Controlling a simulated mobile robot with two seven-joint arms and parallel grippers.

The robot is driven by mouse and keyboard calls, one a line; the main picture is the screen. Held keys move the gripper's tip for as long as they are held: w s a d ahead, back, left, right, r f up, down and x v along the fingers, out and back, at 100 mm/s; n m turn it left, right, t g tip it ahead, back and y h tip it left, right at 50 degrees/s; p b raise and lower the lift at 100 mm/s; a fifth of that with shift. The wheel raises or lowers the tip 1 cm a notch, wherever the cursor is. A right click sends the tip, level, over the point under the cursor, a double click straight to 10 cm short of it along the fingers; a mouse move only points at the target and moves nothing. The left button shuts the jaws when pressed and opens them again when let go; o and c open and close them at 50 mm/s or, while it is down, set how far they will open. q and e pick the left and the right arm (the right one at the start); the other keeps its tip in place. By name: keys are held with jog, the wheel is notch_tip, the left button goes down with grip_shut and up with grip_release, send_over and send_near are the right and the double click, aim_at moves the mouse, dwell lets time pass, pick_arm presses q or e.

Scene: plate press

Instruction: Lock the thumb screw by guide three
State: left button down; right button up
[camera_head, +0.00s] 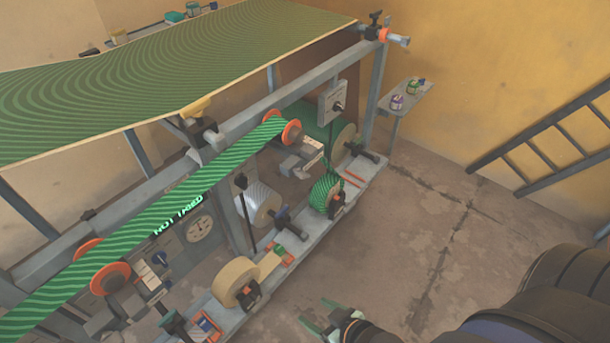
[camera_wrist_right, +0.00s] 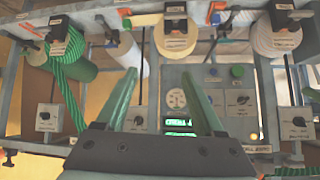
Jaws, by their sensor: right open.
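My right gripper (camera_head: 322,322) is at the bottom of the head view, in front of the press and apart from it. Its two green fingers (camera_wrist_right: 158,76) are spread with nothing between them in the right wrist view, pointing toward the press front. One orange-flanged guide roller (camera_head: 110,278) with a white label beside it is at the lower left; another (camera_head: 290,132) is near the middle, also with a label plate (camera_head: 312,150). Several dark knobs sit on the frame. I cannot tell which guide is three or which knob is its thumb screw. My left gripper is out of view.
A green striped web (camera_head: 190,190) runs along the press. A tan roll (camera_head: 236,282) and a green striped roll (camera_head: 326,194) sit on the lower rail. Green lit text (camera_head: 178,214) starts with "NOT". A dark ladder (camera_head: 550,145) leans at the right. The floor (camera_head: 430,220) before the press is clear.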

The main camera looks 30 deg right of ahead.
jog(key=shift+w+d, duration=0.1)
jog(key=shift+d, duration=0.1)
jog(key=shift+c, duration=0.7)
jog(key=w+d+n+b, duration=0.1)
jog(key=d, duration=0.1)
jog(key=w+d+n+t+h+b, duration=0.1)
jog(key=w+d+n+b, duration=0.1)
jog(key=d+n, duration=0.1)
jog(key=shift+w+d+r+t, duration=0.1)
jog(key=shift+d+t, duration=0.2)
jog(key=shift+c, duration=1.3)
jog(key=m+t+y+b, duration=0.55)
jog(key=m+b, duration=1.05)
jog(key=m, duration=1.1)
send_near(306, 178)
jog(key=p+x, duration=0.3)
jog(key=x, duration=0.5)
jog(key=shift+d+r+p, duration=0.1)
jog(key=shift+p, duration=0.2)
jog(key=shift+w+a, duration=0.3)
jog(key=shift+w, duration=0.35)
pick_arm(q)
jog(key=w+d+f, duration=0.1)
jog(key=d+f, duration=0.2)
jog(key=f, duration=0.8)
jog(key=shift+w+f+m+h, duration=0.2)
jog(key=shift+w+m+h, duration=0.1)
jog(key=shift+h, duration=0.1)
